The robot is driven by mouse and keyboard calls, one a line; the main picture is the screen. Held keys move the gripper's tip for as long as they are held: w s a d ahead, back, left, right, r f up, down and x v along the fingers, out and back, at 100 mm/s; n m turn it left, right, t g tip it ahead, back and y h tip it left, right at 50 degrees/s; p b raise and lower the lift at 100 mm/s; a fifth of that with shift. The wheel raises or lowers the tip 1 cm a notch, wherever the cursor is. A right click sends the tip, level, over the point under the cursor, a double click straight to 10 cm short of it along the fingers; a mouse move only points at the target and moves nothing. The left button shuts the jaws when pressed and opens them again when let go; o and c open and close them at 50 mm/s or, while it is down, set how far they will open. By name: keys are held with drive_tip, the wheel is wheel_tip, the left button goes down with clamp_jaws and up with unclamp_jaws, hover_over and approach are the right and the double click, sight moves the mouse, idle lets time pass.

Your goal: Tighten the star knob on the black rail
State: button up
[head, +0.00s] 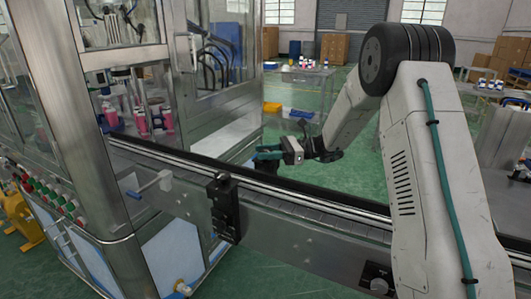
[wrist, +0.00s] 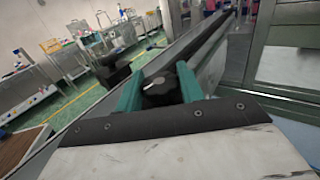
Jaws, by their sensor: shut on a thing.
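My gripper (wrist: 159,88) has two teal fingers, one on each side of a black star knob (wrist: 160,93), and is shut on it. A pale pointer mark shows on the knob's face. The knob's sides are partly hidden by the fingers. The black rail (wrist: 205,48) runs away from the knob toward the upper right in the wrist view. In the head view my gripper (head: 268,153) is at the far side of the conveyor, beyond the black rail (head: 300,194). The knob cannot be made out clearly there.
A black clamp block (head: 225,208) sits on the conveyor's near side. A steel and glass machine (head: 75,110) with pink bottles stands at the left. Tables with bottles and stacked cartons stand farther back.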

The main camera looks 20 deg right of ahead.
drive_tip(key=m+t+h, duration=0.1)
drive_tip(key=m+t, duration=0.1)
drive_tip(key=t, duration=0.1)
drive_tip(key=m+t+h, duration=0.1)
drive_tip(key=m+t, duration=0.1)
drive_tip(key=t, duration=0.1)
drive_tip(key=shift+m+t+h, duration=1.9)
drive_tip(key=shift+t, duration=0.4)
drive_tip(key=o, duration=1)
drive_tip(key=shift+v, duration=3.9)
